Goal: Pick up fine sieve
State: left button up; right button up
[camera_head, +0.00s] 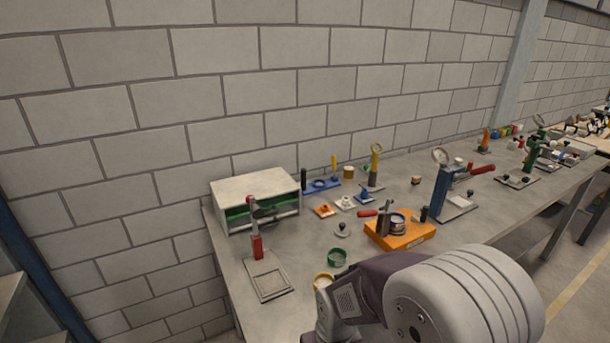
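I cannot tell for sure which thing is the fine sieve. Several small round, ring-like pieces could be sieves. A green-rimmed one (337,257) lies on the grey workbench (312,258). A yellow-rimmed one (323,281) lies nearer the front, partly hidden by my arm. A blue-banded round piece (397,222) sits on an orange box (402,239). One of my arms, grey and dark purple, fills the bottom right and covers the bench's front. No gripper fingers show on it. My other arm is out of the picture.
A white cabinet with a green front (254,199) stands at the bench's back left, with a red-handled stand (257,247) before it. A blue upright stand (441,189) is right of the orange box. Small fixtures line the back. A block wall is behind.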

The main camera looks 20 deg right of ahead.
aim_at(398, 220)
jog(key=l+z, duration=0.15)
jog(key=z, duration=0.25)
jog(key=l+z, duration=0.15)
jog(key=z, duration=0.3)
jog(key=l+z, duration=0.2)
jog(key=z, duration=0.2)
jog(key=i+l+u, duration=0.25)
jog(key=l+u, duration=0.15)
jog(key=l, duration=0.4)
jog(key=i+l+u, duration=0.1)
jog(key=l+u, duration=0.3)
jog(key=l, duration=0.4)
jog(key=l+u, duration=0.4)
jog(key=l, duration=0.5)
